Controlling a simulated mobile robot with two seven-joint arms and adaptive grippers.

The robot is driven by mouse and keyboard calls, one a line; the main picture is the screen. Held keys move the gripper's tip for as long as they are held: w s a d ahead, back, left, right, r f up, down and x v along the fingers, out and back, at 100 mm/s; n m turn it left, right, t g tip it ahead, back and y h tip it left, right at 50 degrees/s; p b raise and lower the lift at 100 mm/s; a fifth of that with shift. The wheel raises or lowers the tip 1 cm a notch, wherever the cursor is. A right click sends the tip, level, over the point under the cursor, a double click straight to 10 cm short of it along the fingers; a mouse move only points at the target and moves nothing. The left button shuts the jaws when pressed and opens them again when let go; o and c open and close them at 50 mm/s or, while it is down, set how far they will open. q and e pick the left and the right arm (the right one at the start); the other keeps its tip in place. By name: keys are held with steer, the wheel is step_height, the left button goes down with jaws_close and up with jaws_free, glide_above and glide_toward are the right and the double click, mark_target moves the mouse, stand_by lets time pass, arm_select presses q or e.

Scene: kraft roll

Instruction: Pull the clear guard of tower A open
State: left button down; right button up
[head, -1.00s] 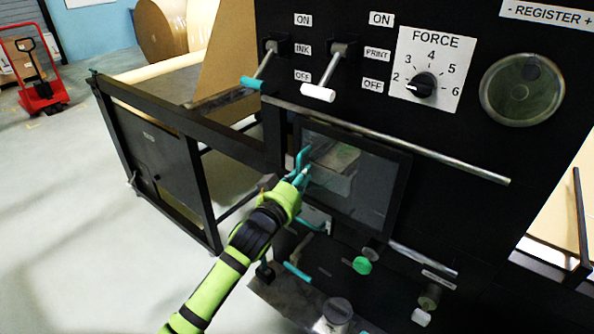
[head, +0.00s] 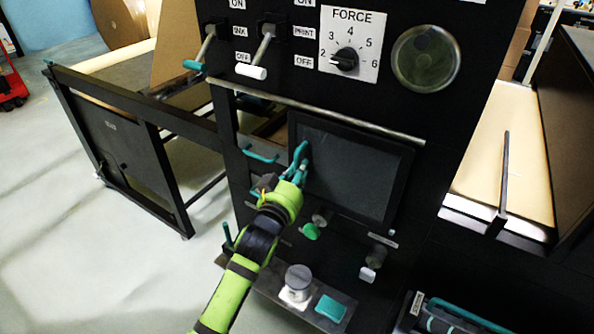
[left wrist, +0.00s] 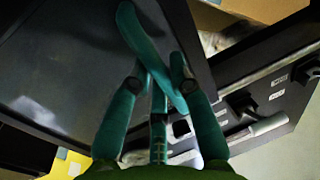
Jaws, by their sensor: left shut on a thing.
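The clear guard (head: 355,175) is a smoky, see-through panel in a dark frame on the black tower front (head: 300,85), below a metal rail (head: 330,113). No tower letter is readable. My left gripper (head: 298,163) is at the guard's left edge, shut on its teal handle; the fingers hide much of the handle. A gap with brown material shows left of the guard. In the left wrist view, the teal fingers (left wrist: 158,75) close together in front of the dark guard panel (left wrist: 70,65). My right gripper is not in view.
Above the guard are two levers (head: 258,60), a FORCE dial (head: 347,58) and a round gauge (head: 425,58). Below are a green knob (head: 311,231) and a ledge with a metal cylinder (head: 298,278). A black-framed bench (head: 130,130) stands left; open floor lies in front of it.

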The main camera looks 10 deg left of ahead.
arm_select(q)
steer(key=c, duration=1.1)
jaws_free()
steer(key=s+a, duration=0.2)
steer(key=s, duration=1)
steer(key=shift+w, duration=0.1)
steer(key=s+a+f+g, duration=0.1)
steer(key=s+f+g, duration=0.2)
steer(key=f, duration=0.9)
steer(key=s+f+g+y, duration=0.1)
steer(key=s+f+g, duration=0.2)
steer(key=f, duration=1)
steer(key=s+a+f+g, duration=0.1)
steer(key=s+f+g, duration=0.15)
steer(key=f, duration=0.95)
steer(key=s+a+f+g, duration=0.2)
steer(key=s+f, duration=0.4)
steer(key=s, duration=0.5)
steer(key=s+a+f+g+y, duration=0.1)
steer(key=s+a+f+g, duration=0.1)
steer(key=s+f, duration=0.5)
steer(key=s+a+f+g, duration=0.2)
steer(key=s+f+g, duration=0.2)
steer(key=s, duration=1.2)
step_height(320, 180, down, 3)
steer(key=shift+a+r+m+y, duration=0.1)
steer(key=shift+a+m+y, duration=0.05)
steer(key=shift+m+y, duration=0.2)
